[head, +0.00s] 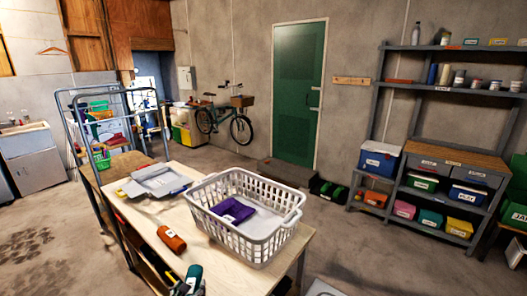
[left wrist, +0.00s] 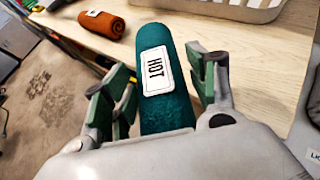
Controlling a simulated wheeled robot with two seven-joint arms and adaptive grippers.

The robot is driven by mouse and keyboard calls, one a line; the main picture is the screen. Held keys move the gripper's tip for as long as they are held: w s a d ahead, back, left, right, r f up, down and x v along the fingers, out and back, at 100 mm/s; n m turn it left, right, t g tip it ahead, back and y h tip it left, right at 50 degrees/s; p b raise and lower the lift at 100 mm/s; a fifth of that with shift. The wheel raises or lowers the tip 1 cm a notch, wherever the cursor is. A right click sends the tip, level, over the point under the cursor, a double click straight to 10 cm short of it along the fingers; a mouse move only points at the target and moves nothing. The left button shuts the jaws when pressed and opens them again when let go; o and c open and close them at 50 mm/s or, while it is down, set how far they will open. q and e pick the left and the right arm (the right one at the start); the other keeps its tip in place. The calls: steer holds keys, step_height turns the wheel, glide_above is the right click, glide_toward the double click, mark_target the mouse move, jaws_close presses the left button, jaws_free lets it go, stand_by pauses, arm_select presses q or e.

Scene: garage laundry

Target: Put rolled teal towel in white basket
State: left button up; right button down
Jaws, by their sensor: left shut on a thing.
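The rolled teal towel (left wrist: 163,75) has a white label reading HOT. My left gripper (left wrist: 158,95) is shut on it, with one finger on each side of the roll. In the head view the gripper (head: 186,286) and the teal towel (head: 194,273) show at the bottom edge, at the near edge of the wooden table (head: 205,262). The white basket (head: 262,246) stands on the table to the right and farther back. A folded purple cloth (head: 232,210) lies inside it. My right gripper is not in view.
A rolled orange-brown towel (head: 171,239) lies on the table left of the basket. A grey tray-like item (head: 156,181) lies farther back on the table. Bare tabletop shows between the rolled towel and the basket. Shelves with bins (head: 440,165) stand at the right wall.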

arm_select(q)
steer(key=shift+s+d+f+m+h, duration=0.1)
steer(key=shift+s+d+m+h, duration=0.2)
steer(key=shift+s, duration=0.25)
steer(key=shift+s+d+m+h, duration=0.2)
steer(key=shift+s+d, duration=0.05)
steer(key=shift+s, duration=0.25)
steer(key=shift+w, duration=0.1)
